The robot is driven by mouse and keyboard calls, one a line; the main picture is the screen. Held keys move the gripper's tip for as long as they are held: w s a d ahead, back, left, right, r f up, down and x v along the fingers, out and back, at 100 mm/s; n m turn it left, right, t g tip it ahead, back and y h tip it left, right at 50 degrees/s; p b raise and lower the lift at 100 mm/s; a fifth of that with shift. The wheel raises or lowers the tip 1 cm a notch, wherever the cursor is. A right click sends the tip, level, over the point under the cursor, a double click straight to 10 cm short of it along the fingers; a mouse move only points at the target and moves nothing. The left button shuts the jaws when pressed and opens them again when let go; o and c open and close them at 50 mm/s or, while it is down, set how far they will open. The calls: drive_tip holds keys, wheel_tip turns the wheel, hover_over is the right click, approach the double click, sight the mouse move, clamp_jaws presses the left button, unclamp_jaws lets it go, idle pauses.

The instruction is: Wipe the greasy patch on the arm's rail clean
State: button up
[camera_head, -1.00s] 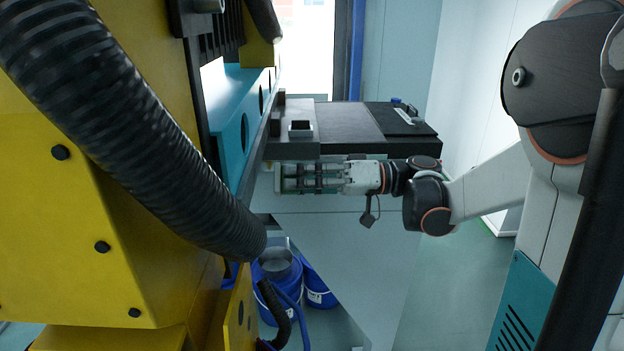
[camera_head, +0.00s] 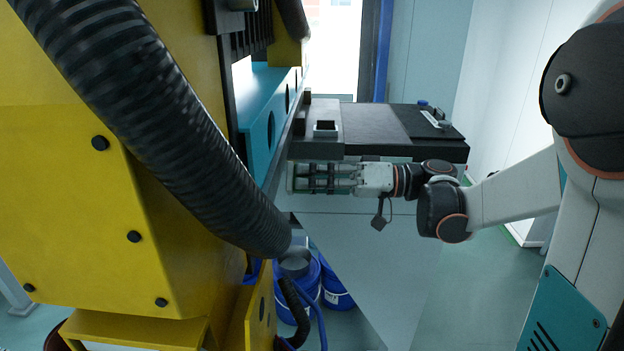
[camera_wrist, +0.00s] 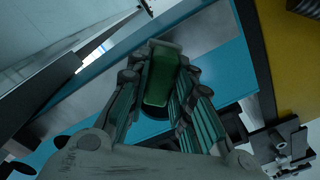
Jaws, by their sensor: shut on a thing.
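My gripper (camera_head: 300,178) is shut on a green block (camera_wrist: 162,75), which sits between its fingers in the wrist view. In the head view my gripper points left, just below the front edge of a dark bench-like slab (camera_head: 375,150). A teal beam with round holes (camera_head: 262,130) runs along the yellow machine, left of my gripper. A blue beam (camera_wrist: 220,65) passes behind the block in the wrist view, with a grey metal strip along it. I cannot tell whether the block touches it. I cannot make out a greasy patch in either view.
A thick black corrugated hose (camera_head: 160,130) hangs before the yellow machine (camera_head: 80,210). Blue buckets (camera_head: 335,290) stand on the floor below. A small dark box (camera_head: 325,129) sits on the slab. The floor at right (camera_head: 475,280) looks clear.

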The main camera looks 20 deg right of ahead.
drive_tip(key=shift+x, duration=1.05)
drive_tip(key=shift+w, duration=0.1)
drive_tip(key=shift+w+d+b, duration=0.2)
drive_tip(key=shift+w+d, duration=0.2)
drive_tip(key=shift+w, duration=0.4)
drive_tip(key=shift+w+d+b, duration=0.2)
drive_tip(key=shift+w+d, duration=0.2)
drive_tip(key=shift+w, duration=0.6)
drive_tip(key=shift+s+a, duration=0.1)
drive_tip(key=shift+s, duration=0.05)
drive_tip(key=shift+s+a, duration=0.25)
drive_tip(key=shift+s, duration=0.35)
drive_tip(key=shift+s+a, duration=0.25)
drive_tip(key=shift+s, duration=0.3)
drive_tip(key=shift+s+a, duration=0.3)
drive_tip(key=shift+s, duration=0.3)
drive_tip(key=shift+d, duration=0.15)
